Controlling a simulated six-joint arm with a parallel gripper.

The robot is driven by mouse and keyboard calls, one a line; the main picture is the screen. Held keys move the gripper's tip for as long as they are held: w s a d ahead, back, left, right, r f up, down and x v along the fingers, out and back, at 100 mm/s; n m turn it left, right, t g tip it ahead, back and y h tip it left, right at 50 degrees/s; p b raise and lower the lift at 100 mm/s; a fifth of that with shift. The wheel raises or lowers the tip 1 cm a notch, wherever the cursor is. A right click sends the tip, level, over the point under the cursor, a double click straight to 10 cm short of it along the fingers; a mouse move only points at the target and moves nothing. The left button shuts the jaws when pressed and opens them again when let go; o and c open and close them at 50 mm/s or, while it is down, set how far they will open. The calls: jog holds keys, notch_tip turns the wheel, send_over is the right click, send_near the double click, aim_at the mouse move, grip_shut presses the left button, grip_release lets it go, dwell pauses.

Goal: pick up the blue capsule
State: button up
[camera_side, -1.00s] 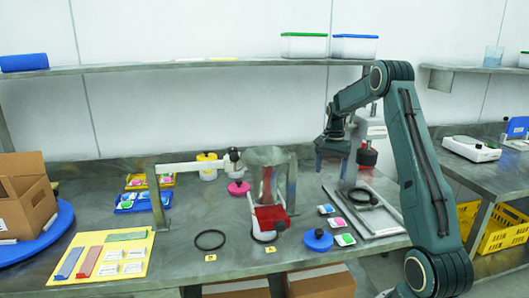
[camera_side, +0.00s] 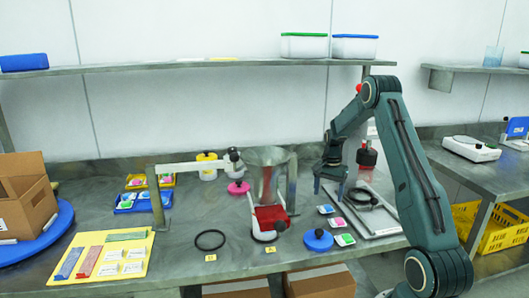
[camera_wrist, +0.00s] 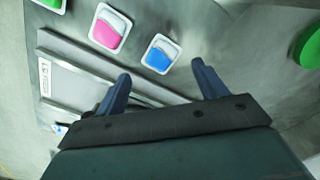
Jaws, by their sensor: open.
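The blue capsule (camera_wrist: 160,55) lies in a small white square tray on the bench. In the side view it is the rearmost (camera_side: 326,209) of a short row of capsules. My gripper (camera_side: 331,188) hangs above and just behind it, fingers pointing down, open and empty. In the wrist view the gripper's fingertips (camera_wrist: 160,74) are spread apart, and the blue capsule shows between and just beyond them. The capsule looks clear of both fingers.
A pink capsule (camera_wrist: 109,30) and a green capsule (camera_side: 345,240) sit close by in the same row. A metal tray (camera_side: 390,226) with black rings is just right. A blue knobbed disc (camera_side: 318,239) and a metal hopper (camera_side: 267,170) stand to the left.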

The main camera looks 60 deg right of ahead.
aim_at(326, 206)
jog(key=shift+f, duration=0.35)
jog(key=shift+w+f, duration=0.1)
jog(key=shift+f, duration=2.45)
jog(key=c, duration=1)
jog(key=shift+c, duration=0.2)
notch_tip(326, 206, up, 20)
